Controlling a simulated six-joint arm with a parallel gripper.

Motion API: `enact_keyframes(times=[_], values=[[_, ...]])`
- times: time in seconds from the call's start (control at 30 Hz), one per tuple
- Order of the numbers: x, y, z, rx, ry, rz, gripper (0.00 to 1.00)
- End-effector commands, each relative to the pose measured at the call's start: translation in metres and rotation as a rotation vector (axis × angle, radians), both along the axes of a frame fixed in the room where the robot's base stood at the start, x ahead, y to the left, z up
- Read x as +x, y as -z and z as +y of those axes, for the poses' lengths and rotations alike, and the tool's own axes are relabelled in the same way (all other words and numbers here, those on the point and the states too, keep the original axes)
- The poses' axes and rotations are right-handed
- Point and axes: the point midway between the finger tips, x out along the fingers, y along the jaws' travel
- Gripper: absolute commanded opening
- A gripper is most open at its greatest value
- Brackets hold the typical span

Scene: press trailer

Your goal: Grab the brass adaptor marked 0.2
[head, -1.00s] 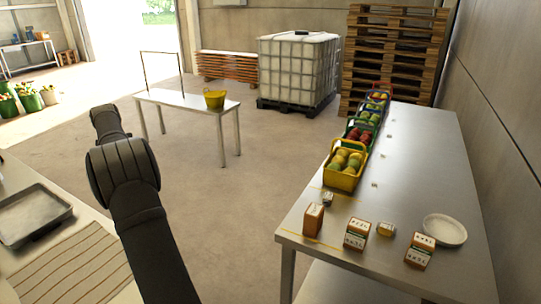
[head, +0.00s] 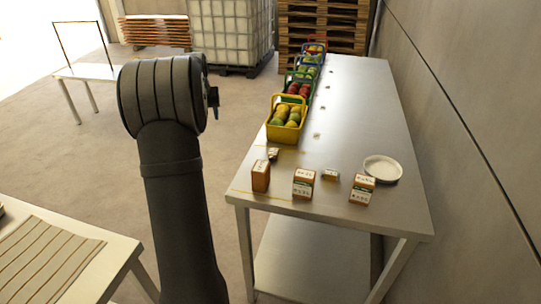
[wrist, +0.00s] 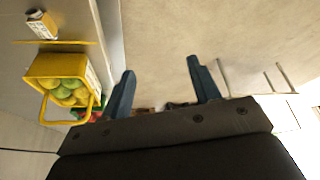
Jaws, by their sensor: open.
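I cannot pick out a brass adaptor or a 0.2 mark; the labels are too small to read. On the metal table (head: 360,110) in the head view stand a brown box (head: 261,177), two labelled boxes (head: 303,184) and (head: 362,190), a small tan box (head: 330,175) and a small greyish item (head: 273,153). My gripper (wrist: 160,65) is open and empty in the wrist view, over the floor beside the table. In the head view only a small part of it shows behind my arm, left of the table and apart from it.
A yellow crate of fruit (head: 284,131) heads a row of crates along the table's left edge; it also shows in the wrist view (wrist: 36,66). A white plate (head: 382,168) lies at the right. A wall (head: 470,120) borders the table. A striped cloth (head: 40,255) covers the nearer table.

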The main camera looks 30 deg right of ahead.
Motion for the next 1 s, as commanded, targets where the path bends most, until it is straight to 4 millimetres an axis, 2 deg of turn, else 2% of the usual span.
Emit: enact_keyframes(times=[0.03, 0.1, 0.2, 0.3, 0.4, 0.57, 1.0], values=[[-0.024, -0.001, -0.036, 0.001, 0.056, 0.001, 0.56], [-0.054, -0.002, -0.074, 0.002, 0.118, 0.001, 0.56], [-0.094, -0.001, -0.116, 0.002, 0.193, 0.004, 0.56], [-0.126, 0.000, -0.145, 0.003, 0.248, 0.005, 0.56], [-0.145, 0.001, -0.160, 0.004, 0.282, 0.007, 0.56], [-0.152, 0.010, -0.169, 0.006, 0.298, 0.008, 0.56], [-0.124, 0.093, -0.189, 0.006, 0.295, 0.008, 0.56]])
